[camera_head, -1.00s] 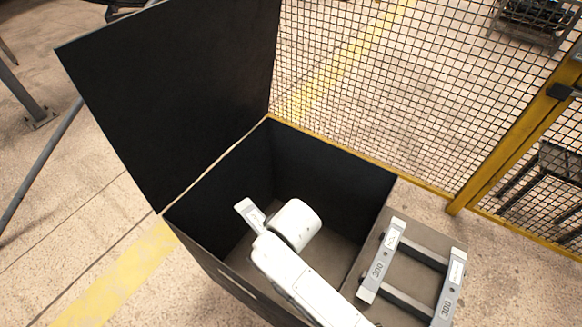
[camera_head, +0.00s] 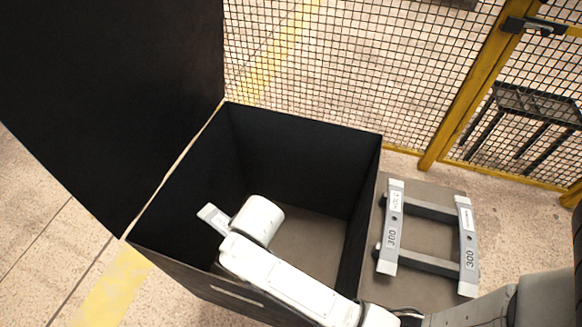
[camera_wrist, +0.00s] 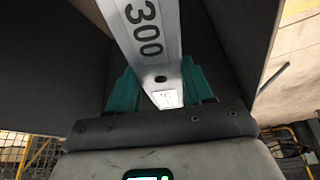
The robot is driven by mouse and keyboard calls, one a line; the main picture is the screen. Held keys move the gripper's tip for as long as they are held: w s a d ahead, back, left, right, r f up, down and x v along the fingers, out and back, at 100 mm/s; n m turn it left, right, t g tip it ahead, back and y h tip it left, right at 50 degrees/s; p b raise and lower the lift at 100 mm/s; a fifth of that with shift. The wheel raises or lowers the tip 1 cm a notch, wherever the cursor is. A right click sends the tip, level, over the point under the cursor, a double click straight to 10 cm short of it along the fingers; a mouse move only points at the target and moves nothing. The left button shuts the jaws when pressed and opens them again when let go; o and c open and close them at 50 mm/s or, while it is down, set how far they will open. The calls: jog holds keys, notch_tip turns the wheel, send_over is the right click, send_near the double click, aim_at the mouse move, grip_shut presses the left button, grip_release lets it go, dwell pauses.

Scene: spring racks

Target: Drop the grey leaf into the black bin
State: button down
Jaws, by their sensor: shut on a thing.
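The black bin (camera_head: 300,150) stands open in the middle of the head view, its large lid raised on the left. My gripper (camera_wrist: 160,88) is shut on the grey leaf (camera_wrist: 150,40), a flat bar marked 300, between green fingers in the wrist view. In the head view one end of the grey leaf (camera_head: 212,217) sticks out beyond my white wrist, over the bin's opening near its left wall. My arm hides the rest of the leaf and the fingers there. I cannot tell how far above the bin floor the leaf is.
A rack (camera_head: 420,266) right of the bin has two dark bars with two grey leaves (camera_head: 391,235) marked 300 across them. A yellow-framed mesh fence (camera_head: 400,80) stands behind. The bin's raised lid (camera_head: 110,100) blocks the left side.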

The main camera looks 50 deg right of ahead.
notch_tip(320, 180, down, 6)
jog(key=d+m+b, duration=0.1)
jog(key=b, duration=0.3)
jog(key=s+d+r+m+g+h+p, duration=0.1)
jog(key=d+r+m+g+h+p, duration=0.25)
jog(key=d+r+m+p, duration=1.25)
jog(key=d+f+n+b, duration=0.3)
jog(key=f+b, duration=0.5)
jog(key=f, duration=0.6)
jog(key=shift+d+f+t+h, duration=0.15)
jog(key=shift+f+t+h, duration=0.2)
jog(key=shift+f+h, duration=0.1)
jog(key=shift+s+r, duration=0.1)
jog(key=c, duration=0.8)
grip_release()
jog(key=o, duration=0.4)
jog(key=shift+o, duration=0.2)
jog(key=shift+s, duration=0.1)
